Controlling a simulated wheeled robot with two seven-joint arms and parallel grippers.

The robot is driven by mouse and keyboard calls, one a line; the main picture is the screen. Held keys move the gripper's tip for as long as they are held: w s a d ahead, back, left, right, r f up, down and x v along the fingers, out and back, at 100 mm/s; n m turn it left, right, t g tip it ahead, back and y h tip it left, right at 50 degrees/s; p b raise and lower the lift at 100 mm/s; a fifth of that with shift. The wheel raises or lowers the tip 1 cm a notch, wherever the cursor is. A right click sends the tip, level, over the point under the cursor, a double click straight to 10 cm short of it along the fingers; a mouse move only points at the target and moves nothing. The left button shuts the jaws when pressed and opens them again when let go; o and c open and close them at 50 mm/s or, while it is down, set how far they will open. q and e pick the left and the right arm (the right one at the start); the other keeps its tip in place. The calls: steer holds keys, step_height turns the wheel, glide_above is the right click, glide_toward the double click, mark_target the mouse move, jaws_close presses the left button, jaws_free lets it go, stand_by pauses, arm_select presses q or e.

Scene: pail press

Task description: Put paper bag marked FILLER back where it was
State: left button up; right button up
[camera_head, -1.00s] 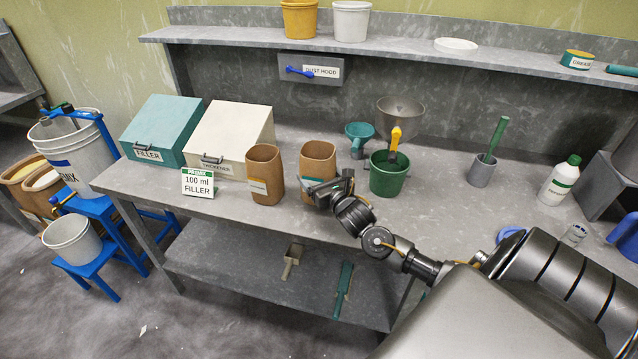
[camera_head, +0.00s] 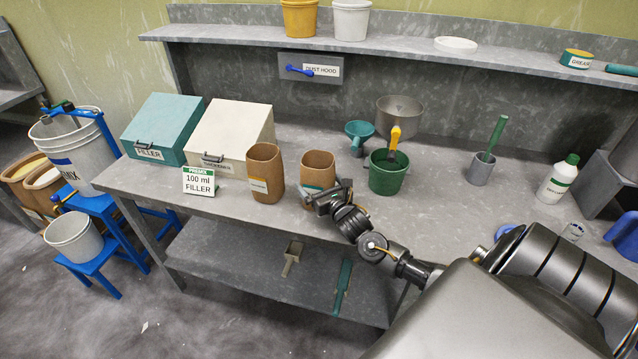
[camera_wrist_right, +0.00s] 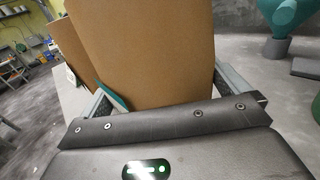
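Two brown paper bags stand side by side at the front of the bench. The right one (camera_head: 318,166) has a teal-edged label, mostly hidden, whose word I cannot read. The left one (camera_head: 265,168) has a yellowish label. My right gripper (camera_head: 326,192) is at the front of the right bag. In the right wrist view this bag (camera_wrist_right: 150,50) fills the space between the two fingers, which close on its sides. I cannot tell whether its base touches the bench. My left gripper is not in view.
A teal FILLER box (camera_head: 165,125), a cream thickener box (camera_head: 236,130) and a 100 ml FILLER card (camera_head: 199,182) stand left. A green pail (camera_head: 387,177) stands close right of the held bag, with a funnel (camera_head: 360,130) behind.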

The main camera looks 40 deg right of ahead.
steer(key=shift+s+r, duration=0.1)
steer(key=shift+s, duration=0.05)
steer(key=s, duration=0.3)
steer(key=s+a+b, duration=0.1)
steer(key=s, duration=0.3)
steer(key=s+a, duration=0.1)
steer(key=s, duration=0.2)
steer(key=shift+s+b, duration=0.2)
steer(key=shift+b, duration=0.2)
steer(key=shift+s, duration=0.6)
